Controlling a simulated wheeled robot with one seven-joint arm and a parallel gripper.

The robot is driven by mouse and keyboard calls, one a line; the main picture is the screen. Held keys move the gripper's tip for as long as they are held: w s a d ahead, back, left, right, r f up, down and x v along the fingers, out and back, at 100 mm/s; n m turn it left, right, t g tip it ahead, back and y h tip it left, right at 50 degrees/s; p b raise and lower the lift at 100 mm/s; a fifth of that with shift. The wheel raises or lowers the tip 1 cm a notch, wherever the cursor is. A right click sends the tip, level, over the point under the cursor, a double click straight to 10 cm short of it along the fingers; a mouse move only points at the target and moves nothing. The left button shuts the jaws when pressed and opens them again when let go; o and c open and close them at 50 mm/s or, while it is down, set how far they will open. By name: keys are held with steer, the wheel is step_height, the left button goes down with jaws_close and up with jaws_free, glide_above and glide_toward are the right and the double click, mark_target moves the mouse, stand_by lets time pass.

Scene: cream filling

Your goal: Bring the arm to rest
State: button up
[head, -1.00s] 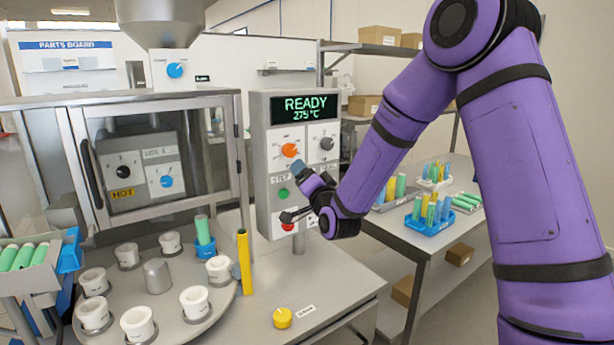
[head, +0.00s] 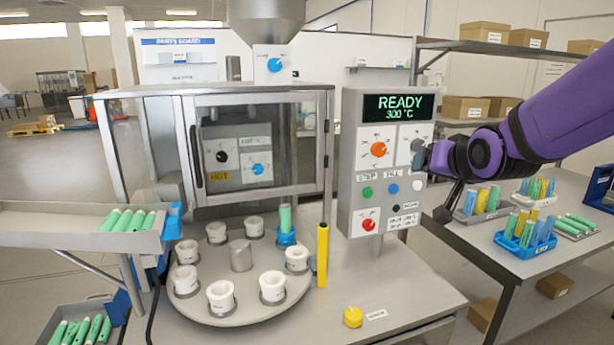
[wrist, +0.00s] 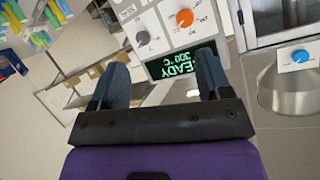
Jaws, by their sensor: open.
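My gripper (head: 432,184) is at the right edge of the grey control panel (head: 349,195), in front of it in the head view. Its fingers are apart. In the wrist view the gripper (wrist: 162,75) shows both blue-grey fingers spread with nothing between them. The panel display (head: 398,107) reads READY 300 °C. It also shows upside down in the wrist view (wrist: 182,64). An orange knob (head: 379,149) sits below the display. A grey knob beside it is partly hidden by my gripper. My purple arm reaches in from the right.
A round turntable (head: 240,312) carries several white cups and a blue holder with a green tube. A yellow post (head: 322,256) and yellow knob (head: 353,316) stand on the bench. A side table at right holds tube racks, including a blue one (head: 527,247).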

steer(key=s+d+n+g, duration=0.1)
steer(key=s+d+g, duration=0.1)
steer(key=s, duration=1.1)
steer(key=s+d+n+g+h, duration=0.1)
steer(key=s+g, duration=0.4)
steer(key=s, duration=0.9)
steer(key=shift+s+d+g, duration=0.25)
steer(key=shift+d+g, duration=0.05)
steer(key=shift+d, duration=0.55)
steer(key=shift+c, duration=0.2)
